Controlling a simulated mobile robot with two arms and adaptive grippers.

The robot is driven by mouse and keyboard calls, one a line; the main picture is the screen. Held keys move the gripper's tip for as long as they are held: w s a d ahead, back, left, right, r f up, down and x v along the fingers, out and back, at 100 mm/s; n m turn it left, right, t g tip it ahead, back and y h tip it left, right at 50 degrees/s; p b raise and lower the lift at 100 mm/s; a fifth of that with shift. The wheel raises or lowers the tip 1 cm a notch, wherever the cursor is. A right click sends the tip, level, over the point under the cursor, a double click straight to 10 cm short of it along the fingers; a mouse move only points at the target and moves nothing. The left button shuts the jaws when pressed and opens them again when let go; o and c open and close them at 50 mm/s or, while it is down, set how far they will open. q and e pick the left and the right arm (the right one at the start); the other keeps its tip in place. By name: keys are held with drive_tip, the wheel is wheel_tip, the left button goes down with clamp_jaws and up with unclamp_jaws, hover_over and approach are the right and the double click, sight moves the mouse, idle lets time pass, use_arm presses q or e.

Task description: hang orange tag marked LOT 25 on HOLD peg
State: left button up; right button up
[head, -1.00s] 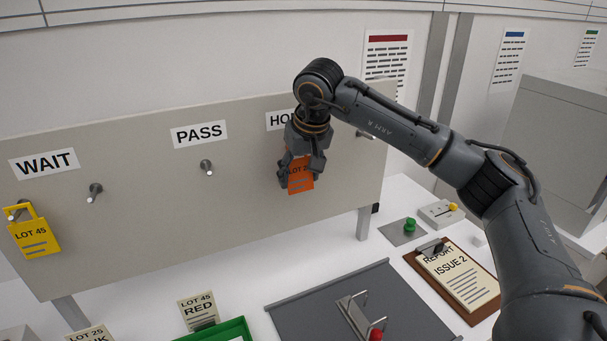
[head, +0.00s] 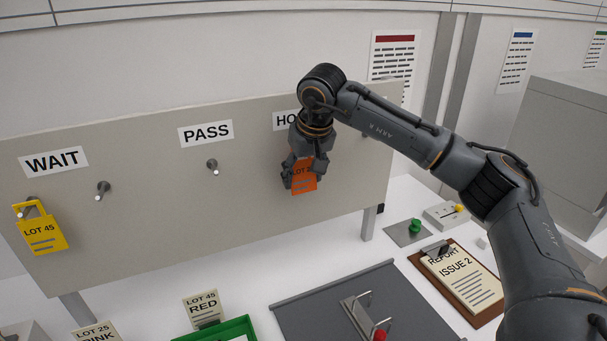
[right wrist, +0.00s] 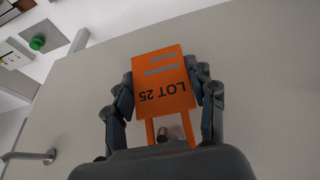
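The orange tag (head: 304,180) hangs flat near the board below the partly hidden HOLD label (head: 284,121). The right wrist view shows the same tag (right wrist: 160,80), upside down, reading LOT 25. My right gripper (head: 304,177) has one finger against each side edge of the tag and looks shut on it. In the right wrist view a metal peg (right wrist: 163,134) shows between the two straps of the tag's loop. The top of the loop is hidden by the gripper body, so I cannot tell whether it rests on the peg. My left gripper is out of view.
The board (head: 150,225) also has a PASS label (head: 206,132) above a bare peg (head: 212,165) and a WAIT label (head: 53,162). A yellow LOT 45 tag (head: 43,236) hangs at far left. Below are a clipboard (head: 465,275), a grey mat (head: 310,305) and a green tray (head: 225,330).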

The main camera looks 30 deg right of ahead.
drive_tip(key=o, duration=0.5)
drive_tip(key=v, duration=1.2)
